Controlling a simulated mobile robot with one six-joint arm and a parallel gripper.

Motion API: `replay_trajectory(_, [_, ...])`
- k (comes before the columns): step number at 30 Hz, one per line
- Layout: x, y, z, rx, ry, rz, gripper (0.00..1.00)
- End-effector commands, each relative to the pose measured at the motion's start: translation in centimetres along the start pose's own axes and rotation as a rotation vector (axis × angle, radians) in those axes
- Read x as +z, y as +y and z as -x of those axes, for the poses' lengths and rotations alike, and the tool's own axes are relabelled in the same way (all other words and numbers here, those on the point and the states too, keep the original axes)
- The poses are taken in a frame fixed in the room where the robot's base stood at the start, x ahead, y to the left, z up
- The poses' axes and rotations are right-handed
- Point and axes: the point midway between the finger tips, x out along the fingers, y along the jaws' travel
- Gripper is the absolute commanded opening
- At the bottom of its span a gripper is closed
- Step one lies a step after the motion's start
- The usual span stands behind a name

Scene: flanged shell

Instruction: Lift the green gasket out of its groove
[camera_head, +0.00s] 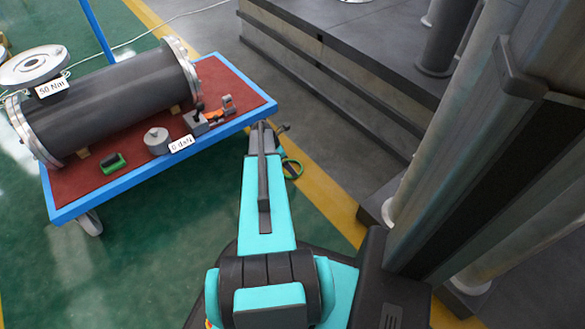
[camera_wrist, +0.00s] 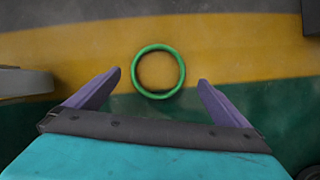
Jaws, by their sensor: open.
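A thin green ring, the green gasket (camera_wrist: 158,72), shows in the wrist view across the edge between yellow and green floor. It appears to lie flat on the floor, and no groove shows around it. In the head view the gasket (camera_head: 292,168) is partly hidden beside my arm. My gripper (camera_wrist: 159,85) is open and empty, its two fingers apart on either side of the ring in the picture, not touching it. The dark flanged shell (camera_head: 112,103) lies on its side on the cart; its grooves cannot be made out.
The blue-edged cart (camera_head: 230,125) with a red top carries the shell, a grey cylinder (camera_head: 157,141), a small green-and-black item (camera_head: 112,163) and an orange-and-grey tool (camera_head: 205,118). A dark stepped platform (camera_head: 340,70) stands behind. Grey columns (camera_head: 480,150) rise at right. Green floor at lower left is clear.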

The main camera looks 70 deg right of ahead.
Motion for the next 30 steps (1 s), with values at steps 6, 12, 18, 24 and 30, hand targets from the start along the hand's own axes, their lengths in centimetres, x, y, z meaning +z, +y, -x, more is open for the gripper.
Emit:
replay_trajectory(6, [-0.2,0.1,-2.0,0.000,0.000,0.000,1.00])
replay_trajectory(12, [-0.3,0.2,-3.9,-0.001,0.000,-0.001,1.00])
replay_trajectory(18, [-0.1,0.1,-4.8,0.000,0.000,0.000,1.00])
replay_trajectory(24, [-0.1,0.1,-4.8,0.000,0.000,0.000,1.00])
replay_trajectory(30, [-0.1,0.1,-4.8,0.000,0.000,0.000,1.00])
